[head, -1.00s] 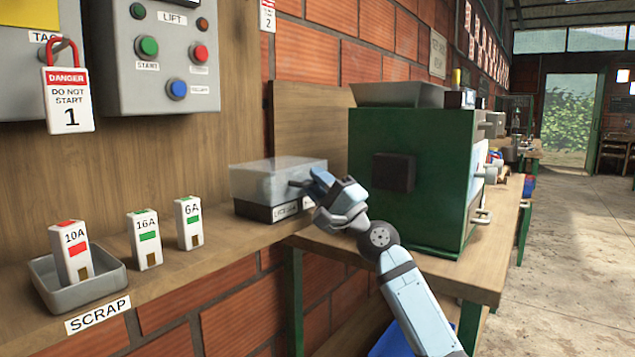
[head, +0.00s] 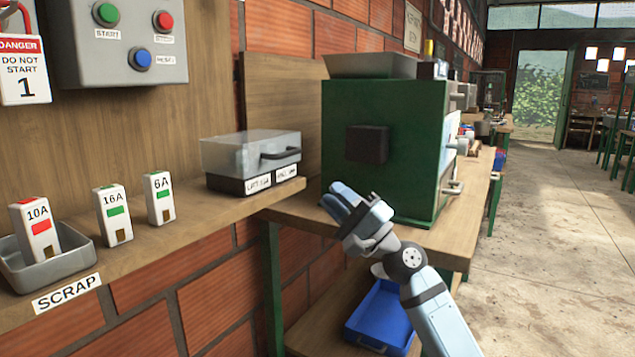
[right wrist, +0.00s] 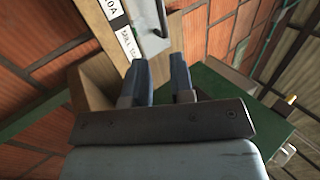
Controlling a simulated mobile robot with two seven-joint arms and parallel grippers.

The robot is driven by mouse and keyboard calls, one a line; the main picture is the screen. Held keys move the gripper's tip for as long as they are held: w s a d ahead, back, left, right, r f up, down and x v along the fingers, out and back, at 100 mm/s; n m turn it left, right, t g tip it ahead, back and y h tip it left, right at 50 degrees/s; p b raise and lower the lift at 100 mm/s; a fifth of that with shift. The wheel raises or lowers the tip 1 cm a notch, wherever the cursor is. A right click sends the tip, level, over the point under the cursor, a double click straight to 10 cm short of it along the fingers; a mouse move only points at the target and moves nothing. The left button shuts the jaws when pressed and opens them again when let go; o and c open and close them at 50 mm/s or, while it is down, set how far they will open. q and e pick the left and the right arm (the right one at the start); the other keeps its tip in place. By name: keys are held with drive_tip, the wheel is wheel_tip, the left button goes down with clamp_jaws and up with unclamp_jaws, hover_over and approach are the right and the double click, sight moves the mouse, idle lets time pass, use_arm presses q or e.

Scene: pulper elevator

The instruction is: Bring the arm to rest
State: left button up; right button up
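My right gripper (head: 342,200) is in front of the green machine's lower left side, above the lower shelf's blue tray. It is raised, tilted up to the left, and apart from the clear-lidded box. In the right wrist view its two fingers (right wrist: 162,80) stand apart with nothing between them, so it is open and empty. The clear-lidded box (head: 250,158) sits on the wooden ledge with its lid down and its dark handle in plain view. My left gripper is not in view.
The green machine (head: 385,140) stands on a bench close behind my right gripper. Breakers marked 16A (head: 113,214) and 6A (head: 160,198) stand on the ledge; a 10A breaker (head: 35,228) is in the scrap tray (head: 62,262). A blue tray (head: 382,318) lies below. The floor at right is clear.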

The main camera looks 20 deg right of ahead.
drive_tip(key=shift+s+d+f, duration=0.3)
drive_tip(key=shift+s+f, duration=0.05)
drive_tip(key=shift+s, duration=0.05)
drive_tip(key=shift+f, duration=0.1)
